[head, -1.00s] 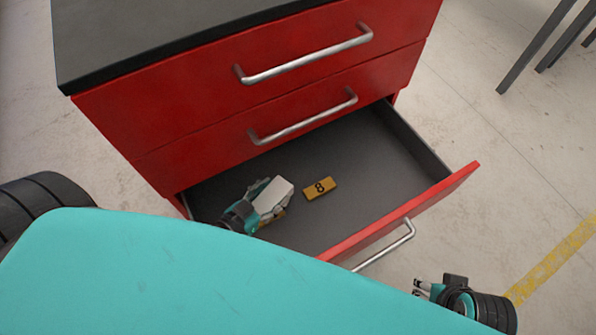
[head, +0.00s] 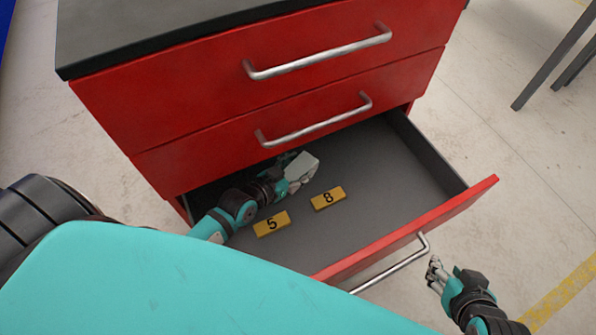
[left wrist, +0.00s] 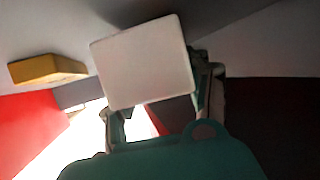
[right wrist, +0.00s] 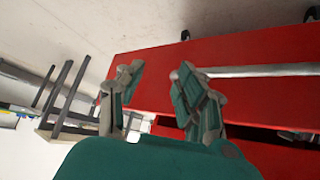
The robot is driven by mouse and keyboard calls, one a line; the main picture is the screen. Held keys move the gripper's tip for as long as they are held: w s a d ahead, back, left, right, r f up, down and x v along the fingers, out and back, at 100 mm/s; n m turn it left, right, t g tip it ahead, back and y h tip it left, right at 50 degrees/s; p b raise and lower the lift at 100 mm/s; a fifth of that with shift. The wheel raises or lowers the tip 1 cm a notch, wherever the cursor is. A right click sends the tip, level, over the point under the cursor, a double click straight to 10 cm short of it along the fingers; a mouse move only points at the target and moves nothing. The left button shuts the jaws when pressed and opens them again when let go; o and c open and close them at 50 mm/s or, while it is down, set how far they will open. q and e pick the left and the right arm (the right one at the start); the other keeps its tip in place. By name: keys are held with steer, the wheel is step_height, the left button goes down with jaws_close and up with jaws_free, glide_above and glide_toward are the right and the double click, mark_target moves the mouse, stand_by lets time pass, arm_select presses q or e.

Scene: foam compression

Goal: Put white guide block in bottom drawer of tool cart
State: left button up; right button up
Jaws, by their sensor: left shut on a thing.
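The white guide block (head: 302,167) is inside the open bottom drawer (head: 385,160), toward its back left. My left gripper (head: 292,180) is shut on it. The block fills the middle of the left wrist view (left wrist: 145,62), between the two fingers (left wrist: 155,100); whether it touches the drawer floor I cannot tell. My right gripper (head: 436,270) is outside the drawer, near the silver handle (head: 395,262) of its front. In the right wrist view its fingers (right wrist: 160,95) are apart with nothing between them.
Two yellow blocks marked 5 (head: 271,224) and 8 (head: 328,198) lie on the drawer floor, in front of the white block. The red cart's upper drawers (head: 290,100) are shut and overhang the back. The drawer's right part is clear.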

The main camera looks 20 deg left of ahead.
arm_select(q)
steer(key=shift+f, duration=0.4)
arm_select(e)
steer(key=shift+w+a+r+t, duration=0.2)
steer(key=shift+w+r+t, duration=0.15)
steer(key=shift+w, duration=0.15)
steer(key=shift+w+a+r+t, duration=0.15)
steer(key=shift+w+r+t, duration=0.15)
steer(key=shift+w, duration=0.2)
arm_select(q)
steer(key=shift+f, duration=0.1)
arm_select(e)
steer(key=shift+w, duration=0.1)
arm_select(q)
steer(key=o, duration=1.3)
steer(key=shift+o, duration=0.2)
arm_select(e)
steer(key=shift+r, duration=0.1)
